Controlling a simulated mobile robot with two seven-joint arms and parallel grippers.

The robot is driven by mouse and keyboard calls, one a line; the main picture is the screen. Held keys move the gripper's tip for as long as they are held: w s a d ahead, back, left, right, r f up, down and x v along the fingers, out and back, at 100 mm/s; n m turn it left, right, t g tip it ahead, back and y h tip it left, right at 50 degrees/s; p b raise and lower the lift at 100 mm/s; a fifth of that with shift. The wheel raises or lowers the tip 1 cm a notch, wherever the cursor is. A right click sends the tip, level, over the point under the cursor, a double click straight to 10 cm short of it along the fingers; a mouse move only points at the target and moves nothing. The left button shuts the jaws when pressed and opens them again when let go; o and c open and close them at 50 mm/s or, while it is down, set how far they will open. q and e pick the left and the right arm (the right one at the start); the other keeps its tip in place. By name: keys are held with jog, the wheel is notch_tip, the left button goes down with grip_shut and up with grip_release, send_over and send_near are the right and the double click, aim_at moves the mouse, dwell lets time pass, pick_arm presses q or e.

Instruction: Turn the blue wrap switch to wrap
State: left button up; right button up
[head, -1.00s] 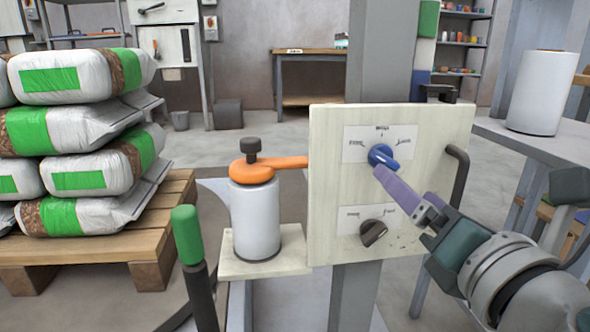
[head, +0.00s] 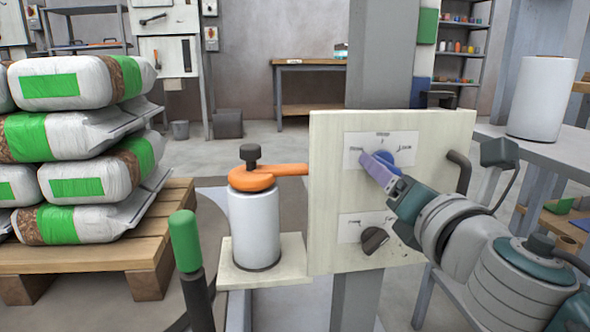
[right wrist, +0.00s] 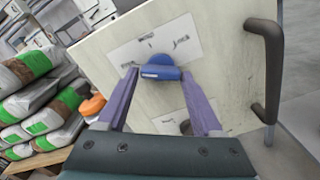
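The blue wrap switch (head: 404,157) is the upper knob on a pale upright panel (head: 335,195), with a white label around it whose words are too blurred to read. In the right wrist view the switch (right wrist: 160,70) has a bar-shaped handle lying nearly level across the picture. My right gripper (right wrist: 160,75) is open, its two purple fingers on either side of the switch with narrow gaps showing. In the head view the right gripper (head: 378,168) comes from the lower right and hides part of the switch. My left gripper is not in view.
A dark knob (head: 374,240) sits below on the same panel. A dark handle (head: 459,172) sticks out at the panel's right edge. An orange lever (head: 275,171) over a white cylinder (head: 255,225) stands left of it, near a green-tipped lever (head: 185,240).

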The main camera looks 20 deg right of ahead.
jog(key=c, duration=1)
jog(key=shift+o, duration=0.2)
jog(key=shift+m, duration=0.4)
jog(key=shift+a+r+m, duration=0.1)
jog(key=shift+r+m, duration=0.05)
jog(key=shift+m, duration=2.55)
jog(key=shift+a+r+m, duration=0.1)
jog(key=shift+m, duration=2.9)
jog(key=o, duration=1.4)
